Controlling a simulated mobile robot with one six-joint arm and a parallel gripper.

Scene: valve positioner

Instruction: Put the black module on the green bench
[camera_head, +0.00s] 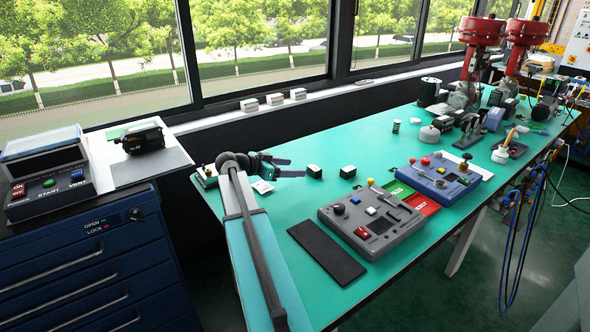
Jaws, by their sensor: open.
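The green bench (262,222) runs from the near middle to the far right. My gripper (291,168) is over the near left part of the bench, to the right of the black module and well apart from it. Its two dark fingers are spread and hold nothing. My arm reaches up from the bottom edge and hides part of the bench's left side.
The blue cabinet (85,262) has a control box (48,180) with buttons beside the mat (176,160). Two small black-and-white blocks (314,171) (348,171), a grey control panel (370,219), a blue one (438,180) and a black pad (326,251) are on the bench. Red-topped valves (483,32) stand at the back.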

